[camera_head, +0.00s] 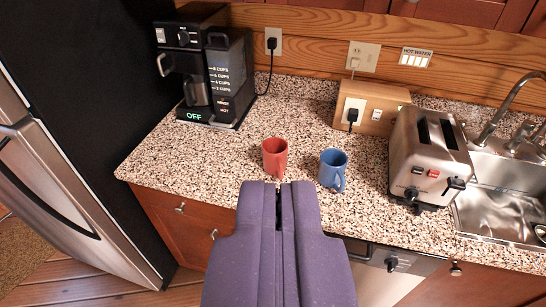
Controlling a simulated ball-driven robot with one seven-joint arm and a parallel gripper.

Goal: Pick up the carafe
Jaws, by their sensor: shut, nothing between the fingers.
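A black coffee maker (222,80) stands at the back left of the speckled counter, with a lit "OFF" label at its base. The carafe (195,91) seems to be the grey and dark vessel seated in its left part, under the brew head; its outline is partly lost against the dark machine. My gripper (278,190) is in the lower middle, shut and empty. Its tips show just in front of the red mug, well to the right of and nearer than the coffee maker.
A red mug (275,157) and a blue mug (332,170) stand on the counter (190,155) near my fingertips. A steel toaster (428,160) and a sink (500,205) are at right. A fridge (70,190) borders the left. Counter between coffee maker and red mug is clear.

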